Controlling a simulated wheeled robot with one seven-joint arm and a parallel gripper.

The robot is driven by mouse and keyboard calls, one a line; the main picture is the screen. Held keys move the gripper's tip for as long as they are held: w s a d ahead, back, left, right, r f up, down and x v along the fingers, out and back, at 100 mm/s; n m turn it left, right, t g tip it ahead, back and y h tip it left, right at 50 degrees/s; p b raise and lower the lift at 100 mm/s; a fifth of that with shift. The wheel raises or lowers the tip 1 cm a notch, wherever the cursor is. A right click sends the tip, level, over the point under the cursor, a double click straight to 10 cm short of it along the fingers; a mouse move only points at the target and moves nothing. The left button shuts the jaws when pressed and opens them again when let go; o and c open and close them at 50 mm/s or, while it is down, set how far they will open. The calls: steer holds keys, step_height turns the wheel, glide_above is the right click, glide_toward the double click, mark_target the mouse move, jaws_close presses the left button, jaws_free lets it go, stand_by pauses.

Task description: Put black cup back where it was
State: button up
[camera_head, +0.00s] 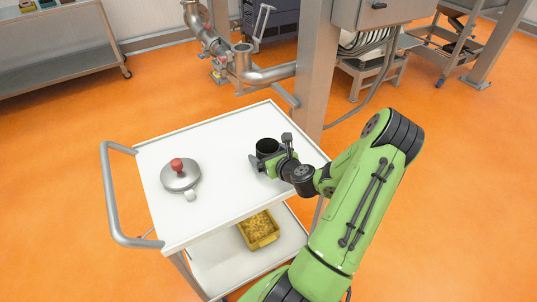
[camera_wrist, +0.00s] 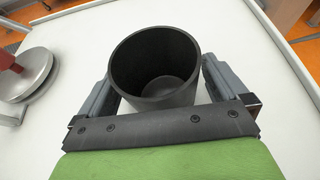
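The black cup (camera_head: 267,147) stands upright on the white top of the cart (camera_head: 222,150), right of the middle. In the wrist view the cup (camera_wrist: 155,65) looks empty, with its mouth facing up. My gripper (camera_head: 266,160) is at the near side of the cup, with one finger on each side of it. In the wrist view my gripper's fingers (camera_wrist: 158,80) lie very close to the cup walls. I cannot tell whether they press on the cup or stand just clear of it.
A round metal lid-like object with a red knob (camera_head: 180,174) sits on the left of the cart top; it also shows in the wrist view (camera_wrist: 25,75). A yellow bin (camera_head: 258,230) is on the lower shelf. A steel post (camera_head: 314,70) stands behind the cart. The cart top's middle is clear.

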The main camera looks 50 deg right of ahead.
steer(key=shift+s+r, duration=0.1)
steer(key=shift+r, duration=0.1)
steer(key=v, duration=0.6)
steer(key=shift+s, duration=0.1)
steer(key=s+r+p, duration=0.1)
steer(key=p, duration=0.2)
steer(key=s+r+p, duration=0.1)
steer(key=p, duration=0.2)
steer(key=shift+s+a, duration=0.3)
steer(key=shift+a, duration=0.1)
steer(key=p+v, duration=0.2)
steer(key=p, duration=0.3)
steer(key=shift+s+a+f, duration=0.15)
steer(key=shift+s, duration=0.15)
steer(key=shift+f, duration=0.1)
